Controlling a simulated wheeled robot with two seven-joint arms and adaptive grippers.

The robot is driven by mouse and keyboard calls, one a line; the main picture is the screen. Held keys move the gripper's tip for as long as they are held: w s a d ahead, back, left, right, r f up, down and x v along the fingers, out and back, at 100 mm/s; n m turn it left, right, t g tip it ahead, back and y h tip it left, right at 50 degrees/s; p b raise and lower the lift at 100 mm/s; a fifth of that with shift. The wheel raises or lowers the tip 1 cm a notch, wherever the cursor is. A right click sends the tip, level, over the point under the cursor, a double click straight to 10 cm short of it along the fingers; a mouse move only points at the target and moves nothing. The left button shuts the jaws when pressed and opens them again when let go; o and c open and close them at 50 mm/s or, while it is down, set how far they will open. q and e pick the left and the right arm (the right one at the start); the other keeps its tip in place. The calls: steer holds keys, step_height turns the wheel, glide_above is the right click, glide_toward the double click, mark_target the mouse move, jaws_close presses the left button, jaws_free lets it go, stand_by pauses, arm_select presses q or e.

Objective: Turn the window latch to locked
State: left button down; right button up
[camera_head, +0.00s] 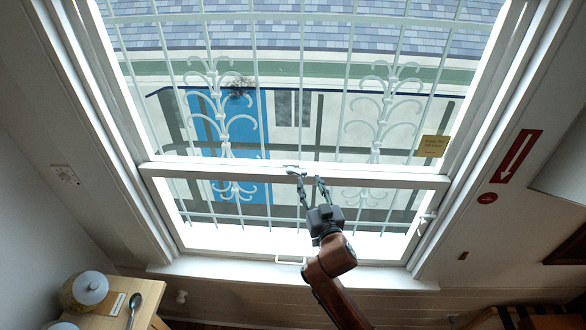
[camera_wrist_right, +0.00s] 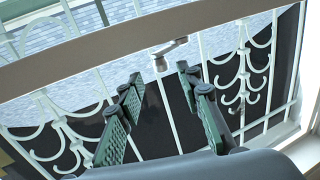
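The window latch (camera_head: 292,168) is a small grey piece at the middle of the white meeting rail (camera_head: 380,180). In the right wrist view the latch (camera_wrist_right: 168,50) has a lever along the rail's lower edge, pointing left and slightly down. Whether it is locked I cannot tell. My right gripper (camera_head: 308,178) is just below the rail, its left finger close to the latch. In the wrist view its two green-padded fingers (camera_wrist_right: 160,80) are spread apart, with nothing between them and the latch just beyond the tips. My left gripper is out of view.
White ornamental bars (camera_head: 300,80) stand outside the glass. A small handle (camera_head: 291,260) sits at the window's bottom, above the sill (camera_head: 230,270). A side table (camera_head: 110,305) at lower left holds a lidded jar (camera_head: 90,288) and a spoon (camera_head: 134,305).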

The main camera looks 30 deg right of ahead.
mark_target(305, 174)
steer(key=p+x, duration=0.1)
steer(key=x, duration=0.5)
steer(key=shift+a+p, duration=0.15)
steer(key=shift+p, duration=0.15)
steer(key=shift+c, duration=0.2)
jaws_close()
